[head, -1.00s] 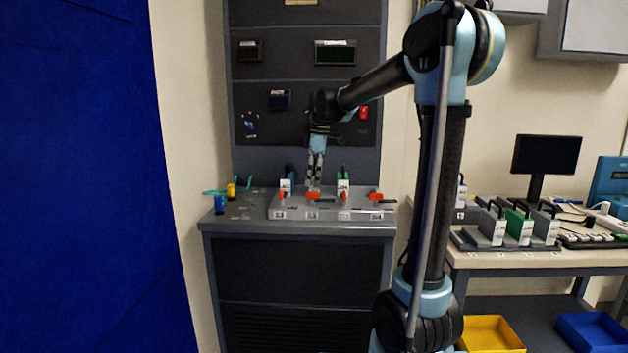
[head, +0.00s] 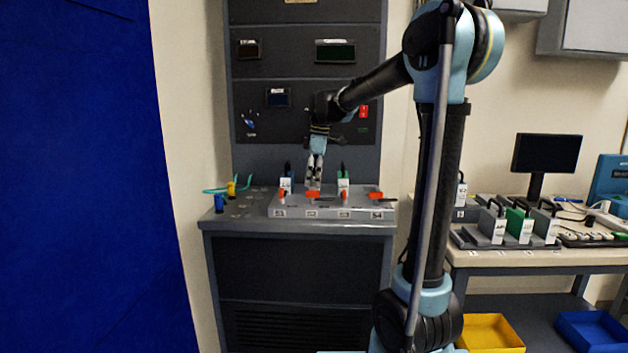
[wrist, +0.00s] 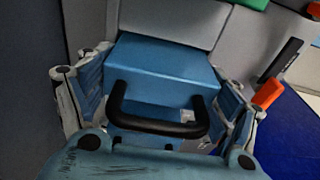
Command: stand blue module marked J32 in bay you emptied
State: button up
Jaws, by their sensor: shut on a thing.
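My gripper (head: 314,184) points down over the second bay of the grey bay rack (head: 330,213) on the dark cabinet. In the wrist view my gripper (wrist: 155,105) has its fingers on both sides of a blue module (wrist: 165,70) with a black loop handle, and is shut on it. The module's marking cannot be read. In the head view the fingers mostly hide it, and I cannot tell whether its foot is in the bay or just above. Modules stand in the first bay (head: 286,183) and the third bay (head: 343,184); the fourth looks empty.
Red levers (head: 376,195) line the rack front. A blue plug (head: 219,204) and a yellow plug (head: 231,189) are on the cabinet top at left. The right bench holds a module rack (head: 470,240), a monitor (head: 547,154) and trays below (head: 490,333). A blue curtain hangs left.

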jog(key=o, duration=1.1)
jog(key=shift+f, duration=0.1)
notch_tip(320, 180, up, 12)
jog(key=d, duration=0.1)
jog(key=shift+d, duration=0.25)
jog(key=shift+f, duration=0.1)
